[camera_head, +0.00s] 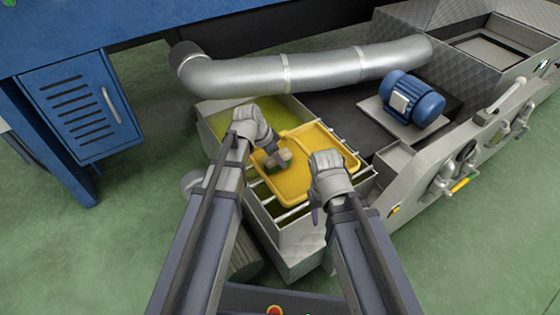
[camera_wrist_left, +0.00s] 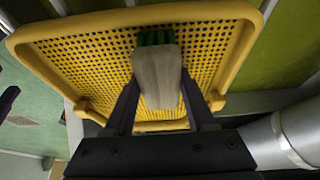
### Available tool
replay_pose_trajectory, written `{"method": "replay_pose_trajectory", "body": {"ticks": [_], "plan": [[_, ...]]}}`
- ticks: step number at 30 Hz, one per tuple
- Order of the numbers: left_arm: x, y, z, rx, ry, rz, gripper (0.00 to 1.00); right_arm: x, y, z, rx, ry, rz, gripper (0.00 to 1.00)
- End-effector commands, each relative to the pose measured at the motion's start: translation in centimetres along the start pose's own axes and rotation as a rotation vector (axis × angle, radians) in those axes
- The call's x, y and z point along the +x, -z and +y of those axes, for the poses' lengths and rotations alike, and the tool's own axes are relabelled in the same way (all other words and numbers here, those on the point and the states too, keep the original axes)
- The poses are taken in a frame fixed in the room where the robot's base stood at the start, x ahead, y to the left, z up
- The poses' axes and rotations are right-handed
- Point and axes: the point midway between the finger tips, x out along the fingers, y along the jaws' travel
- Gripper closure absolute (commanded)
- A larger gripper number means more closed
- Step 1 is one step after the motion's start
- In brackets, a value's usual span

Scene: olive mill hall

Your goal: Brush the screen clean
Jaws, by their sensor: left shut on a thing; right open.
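The screen (camera_head: 297,182) is a yellow framed tray lying across metal bars over an open bin. In the left wrist view the screen (camera_wrist_left: 85,57) shows a mesh of small dark holes inside a raised rim. My left gripper (camera_head: 276,153) is shut on a brush (camera_head: 284,157) over the upper left part of the screen. The brush (camera_wrist_left: 157,78) has a pale block and green bristles that face the mesh; I cannot tell if they touch it. My right gripper (camera_head: 317,199) is open and empty above the screen's lower right side. Residue on the mesh is too small to make out.
The metal bin (camera_head: 285,247) holds something olive green under the bars. A thick silver pipe (camera_head: 325,70) runs behind it. A blue motor (camera_head: 411,100) stands to the right, near a grey machine with levers (camera_head: 468,155). A blue cabinet (camera_head: 82,105) stands left; green floor is free between.

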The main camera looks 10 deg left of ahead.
Motion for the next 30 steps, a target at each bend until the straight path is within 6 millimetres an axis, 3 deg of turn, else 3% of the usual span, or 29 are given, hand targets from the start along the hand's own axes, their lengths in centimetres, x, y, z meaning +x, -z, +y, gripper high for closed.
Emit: {"method": "replay_pose_trajectory", "body": {"ticks": [3, 11, 24, 30], "plan": [[0.2, -0.1, -1.0, 0.001, 0.005, -0.003, 0.96, 0.1, 0.0, 0.0, 0.0, 0.0, 0.0, 0.5], [0.1, -0.1, -1.4, 0.001, 0.006, -0.005, 0.96, 0.1, 0.0, 0.0, 0.0, 0.0, 0.0, 0.5], [0.0, 0.0, -4.8, 0.0, 0.006, -0.004, 0.96, 0.0, 0.0, 0.0, 0.0, 0.0, 0.0, 0.5], [-0.1, 0.0, -4.8, 0.001, 0.005, -0.003, 0.96, -0.1, 0.0, 0.0, 0.0, 0.0, 0.0, 0.5]]}}
